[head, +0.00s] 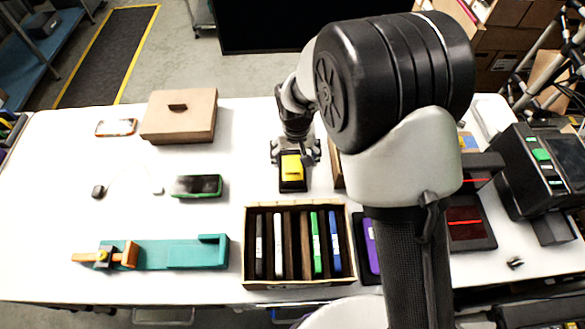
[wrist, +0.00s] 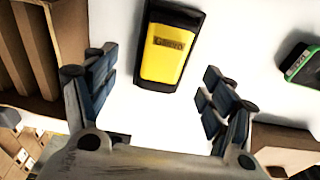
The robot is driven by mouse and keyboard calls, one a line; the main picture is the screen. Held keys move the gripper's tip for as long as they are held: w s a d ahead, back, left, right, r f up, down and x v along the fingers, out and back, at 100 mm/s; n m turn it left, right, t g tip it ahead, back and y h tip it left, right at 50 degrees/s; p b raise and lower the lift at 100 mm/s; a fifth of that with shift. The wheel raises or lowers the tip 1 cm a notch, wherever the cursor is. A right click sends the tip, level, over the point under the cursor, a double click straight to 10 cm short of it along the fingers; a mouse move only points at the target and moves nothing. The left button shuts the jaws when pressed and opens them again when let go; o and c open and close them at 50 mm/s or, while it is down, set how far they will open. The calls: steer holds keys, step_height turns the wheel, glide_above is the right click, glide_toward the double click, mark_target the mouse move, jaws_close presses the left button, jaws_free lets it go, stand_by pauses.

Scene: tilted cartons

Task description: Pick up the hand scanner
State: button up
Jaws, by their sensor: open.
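A yellow-and-black hand-held device (head: 292,170), which looks like the hand scanner, lies on the white table below my gripper (head: 295,152). In the wrist view the scanner (wrist: 171,45) lies at the top centre, with its yellow face up and a dark label on it. My gripper (wrist: 160,75) is open, with one finger on each side of the scanner's near end. White table shows between each finger and the scanner, and nothing is held. In the head view the gripper partly covers the scanner's far end.
A green-edged black device (head: 197,186) lies left of the scanner. A slotted carton (head: 247,262) with several upright flat items stands in front. A brown box (head: 180,117) is at the back left, a teal fixture (head: 185,254) at the front left.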

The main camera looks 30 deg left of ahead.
mark_target(292, 165)
steer(key=f, duration=0.2)
steer(key=a+f+b, duration=0.1)
steer(key=f, duration=0.1)
steer(key=w+f, duration=0.1)
steer(key=f, duration=0.1)
steer(key=shift+a+f+b, duration=0.2)
steer(key=shift+f+b, duration=0.1)
steer(key=shift+b, duration=0.1)
steer(key=shift+c, duration=0.3)
steer(key=c, duration=1)
